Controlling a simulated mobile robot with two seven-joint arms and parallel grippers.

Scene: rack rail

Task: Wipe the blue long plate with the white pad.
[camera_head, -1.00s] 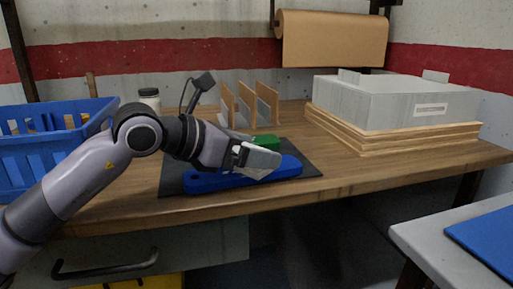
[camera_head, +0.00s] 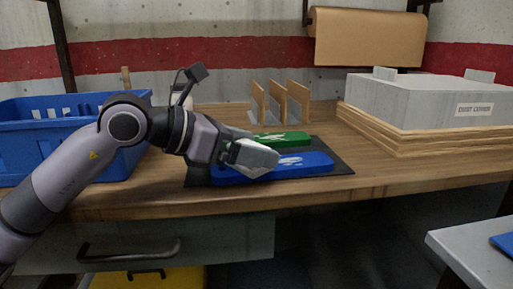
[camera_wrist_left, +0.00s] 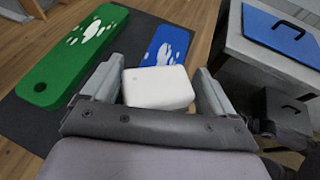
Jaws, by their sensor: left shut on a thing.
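The blue long plate (camera_head: 312,163) lies on a dark mat on the workbench, with white smears on its top. It also shows in the left wrist view (camera_wrist_left: 165,50), partly hidden behind the white pad. My left gripper (camera_head: 243,154) is over the left part of the blue plate. It is shut on the white pad (camera_wrist_left: 158,88), which sits between its two fingers. I cannot tell whether the pad touches the plate. My right gripper is not in view.
A green plate (camera_head: 285,139) with white smears lies behind the blue one on the dark mat (camera_head: 338,169). A blue crate (camera_head: 40,135) stands at left, upright wooden dividers (camera_head: 274,105) behind, and a grey box (camera_head: 430,100) on boards at right.

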